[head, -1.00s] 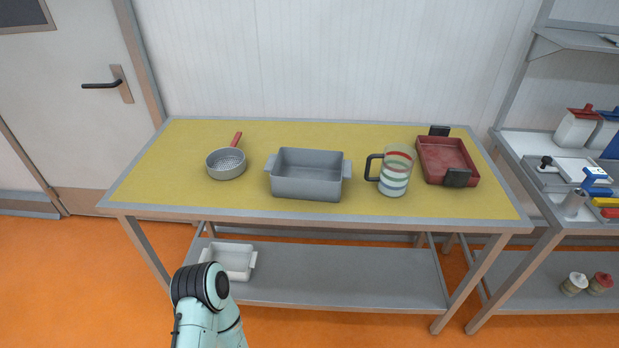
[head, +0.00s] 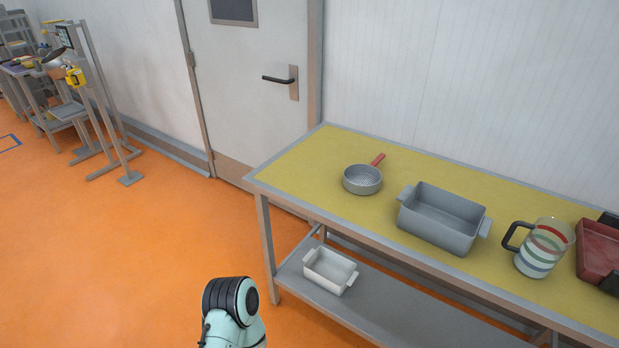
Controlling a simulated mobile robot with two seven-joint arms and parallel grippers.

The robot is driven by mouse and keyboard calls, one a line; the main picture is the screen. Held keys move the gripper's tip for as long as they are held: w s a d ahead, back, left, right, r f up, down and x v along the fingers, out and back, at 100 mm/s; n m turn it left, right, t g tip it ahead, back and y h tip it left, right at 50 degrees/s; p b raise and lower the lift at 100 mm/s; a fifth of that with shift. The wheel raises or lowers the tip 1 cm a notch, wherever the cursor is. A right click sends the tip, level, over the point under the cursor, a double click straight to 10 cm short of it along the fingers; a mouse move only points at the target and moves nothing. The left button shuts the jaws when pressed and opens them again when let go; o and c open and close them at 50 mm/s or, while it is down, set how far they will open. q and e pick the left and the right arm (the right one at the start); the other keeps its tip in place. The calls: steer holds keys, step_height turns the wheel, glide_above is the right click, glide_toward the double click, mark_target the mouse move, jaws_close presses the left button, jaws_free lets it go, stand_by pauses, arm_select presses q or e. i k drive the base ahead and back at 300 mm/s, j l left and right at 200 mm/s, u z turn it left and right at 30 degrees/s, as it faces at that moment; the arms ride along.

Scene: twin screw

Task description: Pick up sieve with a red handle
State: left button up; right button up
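The grey sieve (head: 362,180) with a red handle (head: 378,159) stands on the yellow-topped table (head: 300,168), near its left end. Its handle points back and to the right. Nothing touches the sieve. Part of one of my arms (head: 230,300) shows at the bottom, in front of the table and below the sieve's height in the picture. Neither gripper is in view.
Right of the sieve stand a grey baking dish (head: 440,228), a striped jug (head: 541,250) and a red tray (head: 597,250). A white dish (head: 330,270) sits on the lower shelf (head: 385,318). Orange floor (head: 120,270) is clear at left; a door (head: 250,90) is behind.

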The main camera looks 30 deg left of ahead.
mark_target(359, 179)
steer(key=u, duration=0.55)
steer(key=z, duration=0.45)
steer(key=j+z, duration=1.15)
steer(key=j, duration=0.35)
steer(key=k+j+z, duration=0.2)
steer(key=j, duration=0.25)
steer(key=i+j, duration=0.05)
